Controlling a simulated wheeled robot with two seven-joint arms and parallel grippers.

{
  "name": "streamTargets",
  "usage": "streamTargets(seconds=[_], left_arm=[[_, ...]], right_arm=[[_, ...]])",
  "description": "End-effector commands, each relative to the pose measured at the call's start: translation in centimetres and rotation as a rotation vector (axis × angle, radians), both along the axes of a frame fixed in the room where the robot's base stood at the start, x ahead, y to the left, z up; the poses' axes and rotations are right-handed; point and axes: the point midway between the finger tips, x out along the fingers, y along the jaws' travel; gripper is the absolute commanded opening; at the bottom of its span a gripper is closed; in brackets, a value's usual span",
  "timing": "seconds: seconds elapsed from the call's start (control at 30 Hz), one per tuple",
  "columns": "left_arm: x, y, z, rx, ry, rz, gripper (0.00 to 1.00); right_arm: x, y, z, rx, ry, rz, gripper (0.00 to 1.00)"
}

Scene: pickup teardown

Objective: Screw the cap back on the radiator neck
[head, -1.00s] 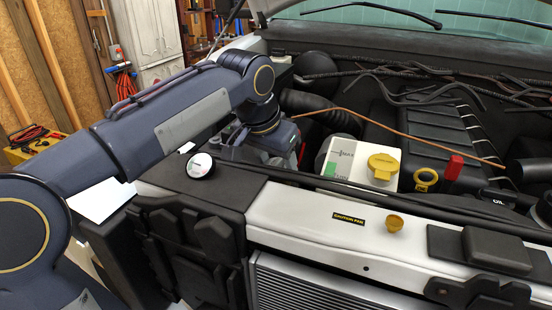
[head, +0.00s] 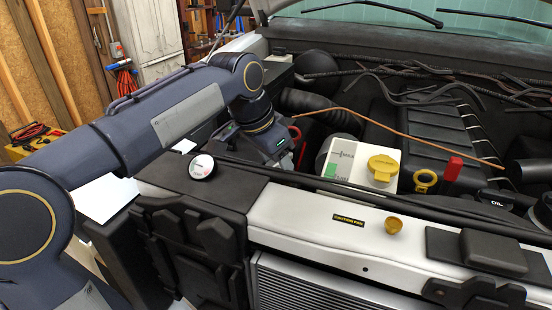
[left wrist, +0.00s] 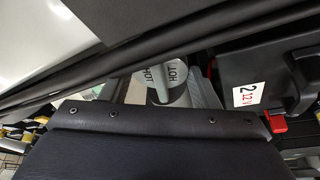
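The brass-coloured radiator neck (head: 393,225) stands uncovered on the pale front panel in the head view, beside the caution label. A grey cap marked HOT (left wrist: 172,72) shows in the left wrist view, just beyond the dark wrist housing. My left gripper (head: 285,160) reaches down behind the front panel, left of the white reservoir and well away from the neck. Its fingertips are hidden in the head view. My right gripper is not in view.
The white reservoir (head: 345,160) with its yellow cap (head: 382,168) stands between my left gripper and the engine. A round gauge (head: 202,167) sits on the black left corner. A black battery (left wrist: 262,60) marked 12V is close by in the wrist view. A dark hose runs behind the panel.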

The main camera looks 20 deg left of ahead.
Motion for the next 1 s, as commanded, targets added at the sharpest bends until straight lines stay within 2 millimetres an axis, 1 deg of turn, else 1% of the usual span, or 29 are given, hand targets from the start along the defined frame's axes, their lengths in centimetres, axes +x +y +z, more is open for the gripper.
streamTargets(seconds=[0.03, 0.17, 0.47, 0.57, 0.8, 0.9, 1.0], left_arm=[[0.0, -0.2, 0.0, -0.002, -0.001, -0.005, 0.62], [0.0, -0.2, 0.0, -0.002, -0.001, -0.003, 0.79], [0.0, -0.1, 0.2, -0.001, -0.002, 0.001, 0.79], [-0.3, 0.1, 1.1, -0.002, -0.003, 0.001, 0.79], [-1.7, 0.8, 4.9, -0.003, -0.005, 0.0, 0.79], [-2.2, 1.0, 6.2, -0.003, -0.004, -0.001, 0.79], [-2.5, 1.2, 6.9, -0.002, -0.002, -0.001, 0.79]], right_arm=[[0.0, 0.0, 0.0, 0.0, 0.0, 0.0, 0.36], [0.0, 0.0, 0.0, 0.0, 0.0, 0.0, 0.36], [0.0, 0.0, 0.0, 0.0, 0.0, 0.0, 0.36], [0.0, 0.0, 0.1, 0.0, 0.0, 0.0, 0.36], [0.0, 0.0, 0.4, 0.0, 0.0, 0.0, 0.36], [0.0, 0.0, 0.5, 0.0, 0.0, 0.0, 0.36], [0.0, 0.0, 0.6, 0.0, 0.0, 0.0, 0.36]])
